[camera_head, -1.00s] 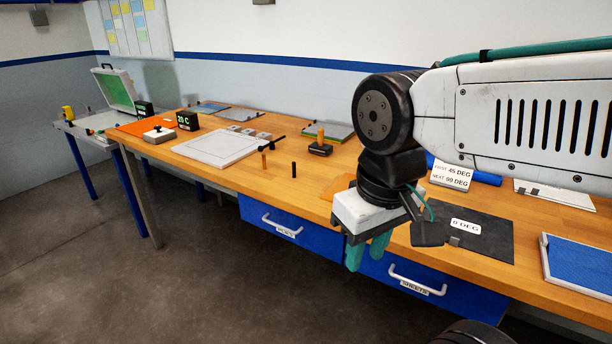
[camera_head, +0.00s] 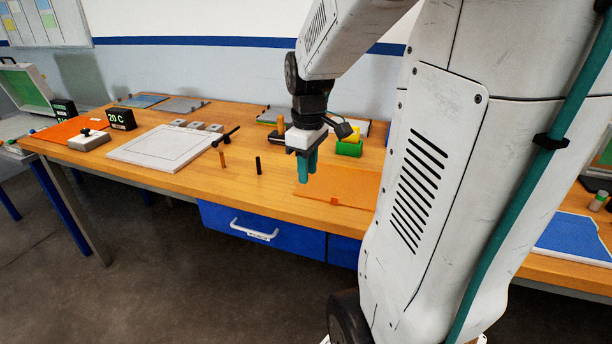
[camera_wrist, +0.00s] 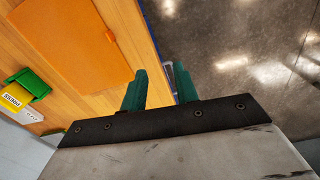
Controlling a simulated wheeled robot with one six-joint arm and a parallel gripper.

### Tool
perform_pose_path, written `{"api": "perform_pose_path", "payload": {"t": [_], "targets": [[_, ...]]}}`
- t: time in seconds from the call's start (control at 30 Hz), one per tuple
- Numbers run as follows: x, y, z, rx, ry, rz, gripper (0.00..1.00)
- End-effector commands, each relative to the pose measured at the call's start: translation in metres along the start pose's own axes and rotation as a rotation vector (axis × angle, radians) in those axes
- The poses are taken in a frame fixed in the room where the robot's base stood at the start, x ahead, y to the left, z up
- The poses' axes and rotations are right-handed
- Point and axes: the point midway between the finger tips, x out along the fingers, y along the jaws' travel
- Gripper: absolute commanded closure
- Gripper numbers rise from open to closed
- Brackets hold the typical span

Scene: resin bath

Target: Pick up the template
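A flat orange sheet with a small tab at its edge, which looks like the template (camera_head: 345,187), lies on the wooden bench near the front edge. The orange sheet (camera_wrist: 75,40) also fills the upper left of the wrist view. My gripper (camera_head: 307,168) points down with teal fingers, above the bench by the sheet's left end in the head view. In the wrist view my gripper (camera_wrist: 160,82) has a clear gap between its fingers and holds nothing. The fingers are apart from the sheet, over the bench edge and floor. My arm hides part of the sheet's right side.
A green holder with a yellow block (camera_head: 349,144) stands behind the sheet. A black peg (camera_head: 258,165) and an orange-brown peg (camera_head: 222,160) stand to the left, beyond them a white board (camera_head: 165,149). A blue panel (camera_head: 575,238) lies at right.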

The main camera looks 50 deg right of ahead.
Motion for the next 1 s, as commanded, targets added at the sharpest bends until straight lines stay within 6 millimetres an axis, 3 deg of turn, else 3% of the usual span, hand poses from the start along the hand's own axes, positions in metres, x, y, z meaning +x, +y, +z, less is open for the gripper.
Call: {"api": "perform_pose_path", "payload": {"t": [0.03, 0.1, 0.2, 0.3, 1.0], "targets": [[0.014, 0.026, 0.006, -0.011, -0.011, -0.011, 0.7], [0.029, 0.054, 0.015, -0.044, -0.015, -0.017, 0.7], [0.045, 0.083, 0.026, -0.08, -0.018, -0.023, 0.7], [0.055, 0.099, 0.034, -0.102, -0.02, -0.026, 0.7], [0.135, 0.103, 0.04, -0.114, -0.02, -0.027, 0.7]]}}
